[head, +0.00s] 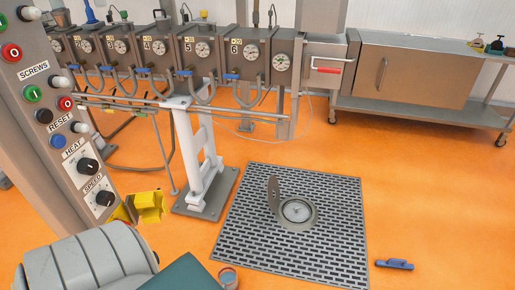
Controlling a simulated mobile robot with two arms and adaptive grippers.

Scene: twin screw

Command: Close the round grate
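The round grate lid (274,196) stands nearly upright, tilted open, at the left edge of a round drain opening (298,213). The opening has a pale ring with a darker centre and lies in the middle of a dark slotted floor grating (338,240). The lid is seen almost edge-on, so most of its face is hidden. Neither of my grippers is in view, and nothing touches the lid.
The orange floor (420,200) around the grating is mostly clear. A blue object (394,264) lies to its right. The machine (150,50) and metal bench (415,75) stand behind.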

